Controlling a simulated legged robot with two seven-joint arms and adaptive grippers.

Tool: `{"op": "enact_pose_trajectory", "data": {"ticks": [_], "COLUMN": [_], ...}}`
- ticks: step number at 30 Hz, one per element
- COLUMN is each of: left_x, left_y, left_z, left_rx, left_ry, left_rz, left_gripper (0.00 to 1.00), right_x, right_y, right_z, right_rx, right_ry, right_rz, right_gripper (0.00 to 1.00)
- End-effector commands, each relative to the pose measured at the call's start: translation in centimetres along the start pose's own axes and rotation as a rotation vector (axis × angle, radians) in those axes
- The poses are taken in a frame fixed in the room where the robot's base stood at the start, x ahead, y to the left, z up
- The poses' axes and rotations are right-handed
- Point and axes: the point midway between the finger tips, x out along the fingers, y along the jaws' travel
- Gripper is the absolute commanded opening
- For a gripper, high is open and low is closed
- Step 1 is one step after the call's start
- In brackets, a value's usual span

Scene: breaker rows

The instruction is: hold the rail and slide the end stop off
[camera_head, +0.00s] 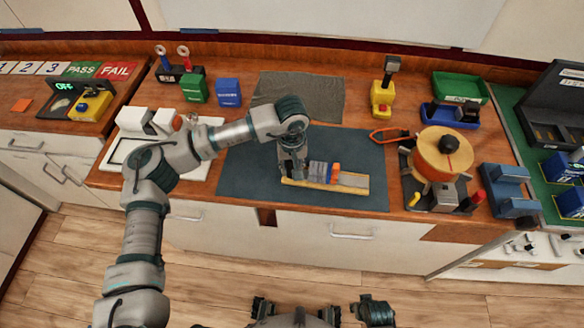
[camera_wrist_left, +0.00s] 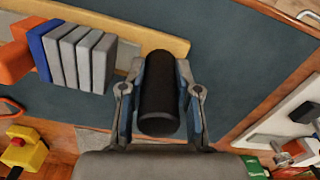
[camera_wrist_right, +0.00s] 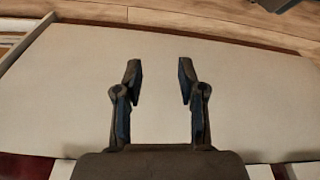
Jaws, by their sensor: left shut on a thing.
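The rail (camera_head: 355,184) is a pale yellow bar lying on the dark mat, its right part bare. Several grey blocks and a blue one (camera_head: 318,171) stand in a row on it, with the orange end stop (camera_head: 335,174) at the right end of the row. In the left wrist view the orange end stop (camera_wrist_left: 14,62) is at the left edge, beside the blue block. My left gripper (camera_head: 291,172) is shut on a black upright handle (camera_wrist_left: 160,95) at the rail's left end. My right gripper (camera_wrist_right: 158,75) is open and empty, facing a pale cabinet surface.
The dark mat (camera_head: 250,180) is clear around the rail. To the right stand an orange round device (camera_head: 443,153), a blue stand (camera_head: 508,190) and a red-handled tool (camera_head: 390,135). Behind are a yellow button post (camera_head: 381,98), green and blue boxes (camera_head: 228,93) and a green bin (camera_head: 460,87).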

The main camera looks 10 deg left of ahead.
Motion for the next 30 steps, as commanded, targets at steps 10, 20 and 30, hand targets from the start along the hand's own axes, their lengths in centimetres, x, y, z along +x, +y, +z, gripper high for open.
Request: {"op": "enact_pose_trajectory", "data": {"ticks": [10,20,30], "left_x": [0.2,0.5,0.7], "left_y": [0.2,0.3,0.4], "left_z": [-1.0,-1.8,-2.7], "left_rx": [0.000,0.001,0.000], "left_ry": [0.001,0.001,0.001], "left_rz": [0.002,0.002,0.002], "left_gripper": [0.00,0.00,0.00], "right_x": [-1.4,-2.8,-4.3], "right_y": [0.0,0.0,0.1], "right_z": [-0.1,0.2,-0.4], "right_rx": [0.000,0.002,0.002], "right_ry": [0.004,-0.002,0.013], "right_rz": [0.000,-0.001,0.001], "right_gripper": [0.40,0.40,0.40]}}
